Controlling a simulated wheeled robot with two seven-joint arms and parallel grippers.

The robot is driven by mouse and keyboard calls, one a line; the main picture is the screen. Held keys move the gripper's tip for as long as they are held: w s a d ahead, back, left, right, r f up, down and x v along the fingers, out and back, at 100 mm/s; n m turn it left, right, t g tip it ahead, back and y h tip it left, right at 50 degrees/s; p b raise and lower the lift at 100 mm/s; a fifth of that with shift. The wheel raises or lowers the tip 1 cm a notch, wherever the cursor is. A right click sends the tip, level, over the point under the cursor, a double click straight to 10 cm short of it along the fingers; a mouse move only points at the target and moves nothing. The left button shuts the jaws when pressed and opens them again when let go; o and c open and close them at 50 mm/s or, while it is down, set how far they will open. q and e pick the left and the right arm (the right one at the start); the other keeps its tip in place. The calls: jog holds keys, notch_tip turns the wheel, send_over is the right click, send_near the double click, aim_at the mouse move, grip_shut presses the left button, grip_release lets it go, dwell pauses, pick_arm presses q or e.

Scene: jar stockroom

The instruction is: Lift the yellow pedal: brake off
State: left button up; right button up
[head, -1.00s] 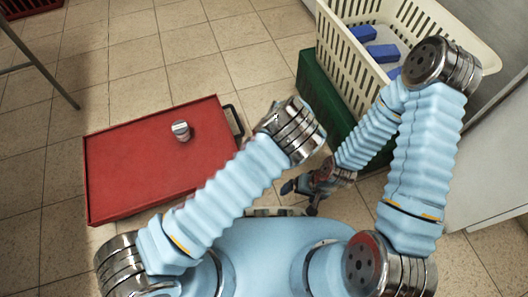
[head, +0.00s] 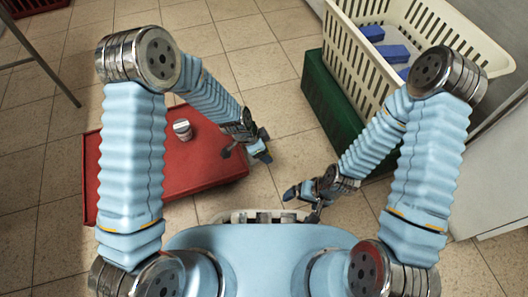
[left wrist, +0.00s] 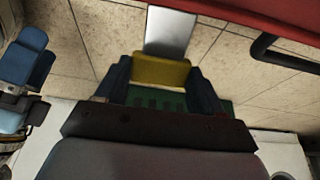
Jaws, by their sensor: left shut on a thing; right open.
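The yellow pedal (left wrist: 160,72) shows in the left wrist view, between the two dark blue fingers of my left gripper (left wrist: 160,80). My left gripper is shut on it. A grey metal plate (left wrist: 171,32) adjoins the pedal on its far side. In the head view my left gripper (head: 256,150) is at the right edge of the red cart deck (head: 205,178); the pedal cannot be made out there. My right gripper (head: 302,192) is open and apart from the cart, over the floor near my base.
A small silver-lidded jar (head: 182,129) stands on the red deck. At the right a cream basket (head: 345,62) with blue blocks (head: 390,52) stands on a green crate (head: 325,105). Tiled floor lies clear between cart and crate. A black bar (left wrist: 262,50) shows near the red edge.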

dwell(0.4)
pick_arm(q)
jog(key=o, duration=1.5)
jog(key=p+v, duration=0.3)
jog(key=v, duration=1)
jog(key=shift+a+r, duration=0.3)
jog(key=shift+a, duration=0.05)
